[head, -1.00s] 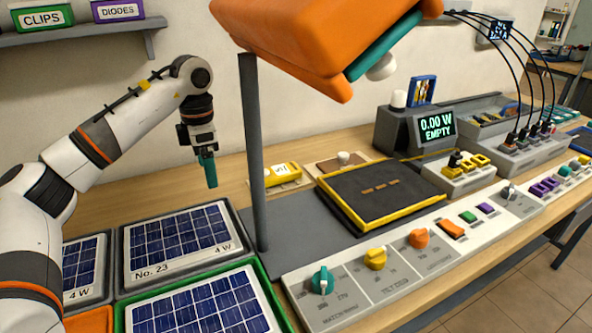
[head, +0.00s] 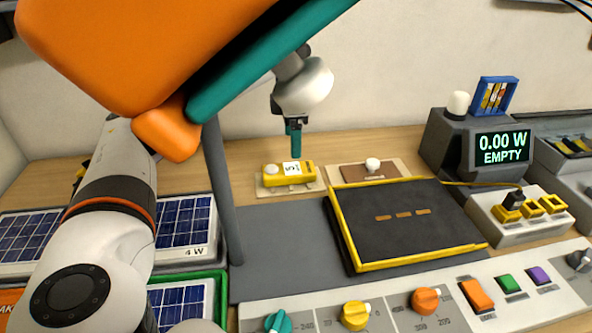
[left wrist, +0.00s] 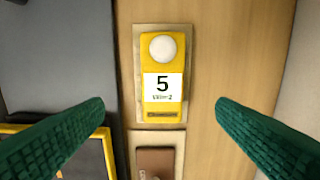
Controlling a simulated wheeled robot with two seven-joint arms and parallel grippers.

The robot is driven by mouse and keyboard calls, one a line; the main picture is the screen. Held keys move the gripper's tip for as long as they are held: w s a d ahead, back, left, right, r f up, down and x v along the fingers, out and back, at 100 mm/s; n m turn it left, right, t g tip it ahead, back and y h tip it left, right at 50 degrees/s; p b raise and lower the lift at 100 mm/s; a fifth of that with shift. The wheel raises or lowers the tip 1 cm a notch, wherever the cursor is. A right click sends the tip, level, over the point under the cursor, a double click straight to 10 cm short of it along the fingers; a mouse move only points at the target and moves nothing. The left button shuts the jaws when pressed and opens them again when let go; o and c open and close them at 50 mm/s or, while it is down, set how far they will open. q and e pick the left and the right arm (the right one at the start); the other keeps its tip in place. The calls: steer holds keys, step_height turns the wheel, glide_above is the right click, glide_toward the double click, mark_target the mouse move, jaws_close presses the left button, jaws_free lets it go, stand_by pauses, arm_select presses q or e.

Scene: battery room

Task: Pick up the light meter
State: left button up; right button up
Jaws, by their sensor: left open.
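The light meter (head: 289,173) is a yellow block with a white round dome and a white label. It lies on a pale mat (head: 262,188) at the back of the bench. In the left wrist view the light meter (left wrist: 162,80) is upright in the picture, its label reading 5. My left gripper (head: 293,150) is above the light meter in the head view, pointing down. My right gripper does not show.
A brown plate with a white knob (head: 372,165) lies right of the meter. The yellow-rimmed black tray (head: 400,215) is in front. A grey post (head: 220,195) stands left of the meter, and an orange lamp head (head: 130,50) hangs over the upper left. A wattmeter display (head: 502,147) reads EMPTY.

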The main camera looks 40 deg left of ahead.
mark_target(291, 168)
arm_select(q)
step_height(291, 168, down, 4)
steer(key=shift+s+r, duration=0.1)
steer(key=shift+r, duration=0.05)
steer(key=shift+a+f, duration=0.1)
steer(key=shift+f, duration=0.5)
steer(key=f, duration=0.3)
steer(key=shift+a+f, duration=0.25)
steer(key=shift+f, duration=0.4)
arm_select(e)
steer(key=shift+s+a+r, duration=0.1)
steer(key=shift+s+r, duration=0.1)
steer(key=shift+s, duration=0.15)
arm_select(q)
steer(key=shift+c, duration=0.3)
steer(key=shift+r, duration=0.1)
steer(key=c, duration=1.1)
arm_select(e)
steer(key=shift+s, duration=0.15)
